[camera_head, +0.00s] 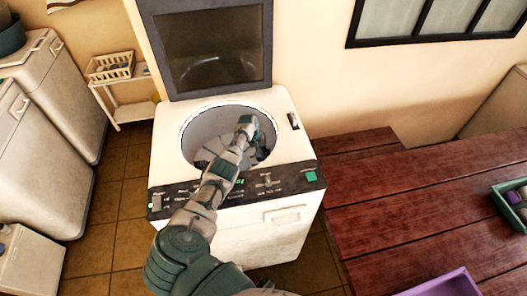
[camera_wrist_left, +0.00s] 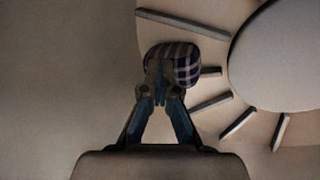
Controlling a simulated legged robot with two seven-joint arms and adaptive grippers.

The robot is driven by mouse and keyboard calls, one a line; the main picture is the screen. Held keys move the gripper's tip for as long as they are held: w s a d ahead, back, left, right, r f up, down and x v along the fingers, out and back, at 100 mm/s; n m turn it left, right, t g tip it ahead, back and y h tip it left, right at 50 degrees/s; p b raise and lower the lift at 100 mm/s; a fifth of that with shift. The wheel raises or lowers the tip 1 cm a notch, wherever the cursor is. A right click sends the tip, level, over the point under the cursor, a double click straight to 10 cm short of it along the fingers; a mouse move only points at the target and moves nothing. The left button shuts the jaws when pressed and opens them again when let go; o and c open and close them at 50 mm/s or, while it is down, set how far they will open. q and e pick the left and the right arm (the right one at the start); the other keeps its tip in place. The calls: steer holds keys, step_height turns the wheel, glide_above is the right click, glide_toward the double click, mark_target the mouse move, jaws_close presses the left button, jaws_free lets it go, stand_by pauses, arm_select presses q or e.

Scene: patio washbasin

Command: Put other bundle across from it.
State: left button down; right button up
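The white top-loading washer (camera_head: 285,105) stands with its lid up and its drum (camera_head: 200,125) open. My left arm reaches over the control panel into the drum, with the left gripper (camera_head: 248,124) at the drum's far right part. In the left wrist view, the left gripper (camera_wrist_left: 160,85) has its fingers drawn together on a navy-and-pale plaid bundle (camera_wrist_left: 184,62), just above the drum floor near its ribs. A second bundle is not clearly visible; my forearm covers part of the drum and dark patches there are too small to identify. My right gripper is out of view.
A dark red slatted table (camera_head: 400,190) stands right of the washer, with a green crate (camera_head: 497,198) of small items and a purple tray (camera_head: 450,285). White cabinets (camera_head: 50,120) and a small rack with a basket (camera_head: 110,68) are at left.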

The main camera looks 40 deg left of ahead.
arm_select(q)
steer(key=shift+s+d+f, duration=0.15)
steer(key=shift+s+f, duration=0.2)
steer(key=shift+f, duration=0.2)
steer(key=shift+s+d+f, duration=0.15)
steer(key=shift+s+f, duration=0.15)
steer(key=shift+f, duration=0.25)
steer(key=c, duration=1.4)
jaws_free()
steer(key=shift+a+f, duration=0.15)
steer(key=shift+a, duration=0.15)
steer(key=shift+w+a+f+g, duration=0.2)
steer(key=shift+w+f+g, duration=0.1)
steer(key=shift+w+f, duration=0.1)
steer(key=shift+w, duration=0.4)
steer(key=shift+s+a+r, duration=0.1)
steer(key=shift+s+r, duration=0.05)
steer(key=shift+r, duration=0.05)
steer(key=r, duration=1)
steer(key=shift+w, duration=0.2)
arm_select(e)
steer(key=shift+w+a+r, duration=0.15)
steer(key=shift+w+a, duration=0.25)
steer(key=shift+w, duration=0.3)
arm_select(q)
steer(key=shift+a+r, duration=0.1)
